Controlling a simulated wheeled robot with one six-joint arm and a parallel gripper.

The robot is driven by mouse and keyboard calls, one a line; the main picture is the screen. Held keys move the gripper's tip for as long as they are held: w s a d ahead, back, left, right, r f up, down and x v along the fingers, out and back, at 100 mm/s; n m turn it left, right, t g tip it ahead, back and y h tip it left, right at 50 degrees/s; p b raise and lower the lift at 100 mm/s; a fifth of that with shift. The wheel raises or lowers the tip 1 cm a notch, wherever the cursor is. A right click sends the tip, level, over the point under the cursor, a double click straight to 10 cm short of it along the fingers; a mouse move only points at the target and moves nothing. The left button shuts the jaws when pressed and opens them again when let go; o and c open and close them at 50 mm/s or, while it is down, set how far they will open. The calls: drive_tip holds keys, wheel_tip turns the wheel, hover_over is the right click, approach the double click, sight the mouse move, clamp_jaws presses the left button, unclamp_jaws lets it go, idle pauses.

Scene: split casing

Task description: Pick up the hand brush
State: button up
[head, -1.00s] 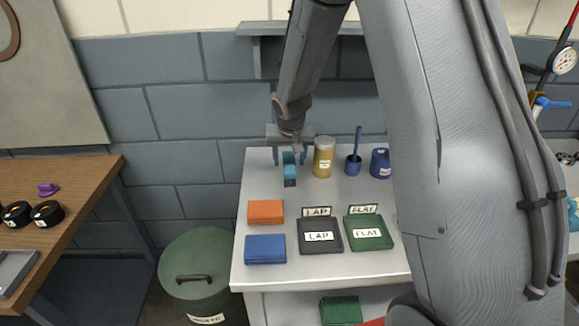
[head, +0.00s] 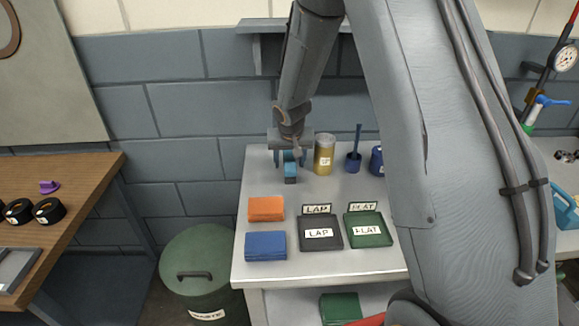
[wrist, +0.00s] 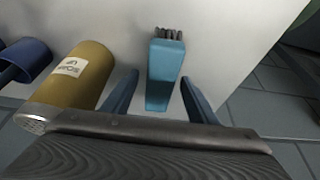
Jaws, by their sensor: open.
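The hand brush (wrist: 165,72) has a light blue handle and dark bristles at its far end. In the wrist view it lies between the two open fingers of my gripper (wrist: 153,95), with a gap on each side. In the head view the brush (head: 290,172) is at the back left of the white bench, under my gripper (head: 290,157). My gripper is open and holds nothing. It hides part of the brush in the head view.
A yellow canister (head: 324,157) stands close right of the brush, with a blue pot (head: 353,163) beyond. Orange cloths (head: 266,209), blue cloths (head: 265,246), a LAP tray (head: 320,245) and a FLAT tray (head: 368,241) lie in front. The wall is behind.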

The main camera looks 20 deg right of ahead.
sight(289, 159)
drive_tip(key=shift+f, duration=0.15)
idle(0.3)
drive_tip(key=c, duration=1.2)
drive_tip(key=shift+r, duration=0.2)
drive_tip(key=shift+r+p, duration=0.3)
drive_tip(key=shift+p, duration=0.05)
wheel_tip(289, 159, up, 10)
drive_tip(key=shift+f+b, duration=0.25)
drive_tip(key=shift+b, duration=0.85)
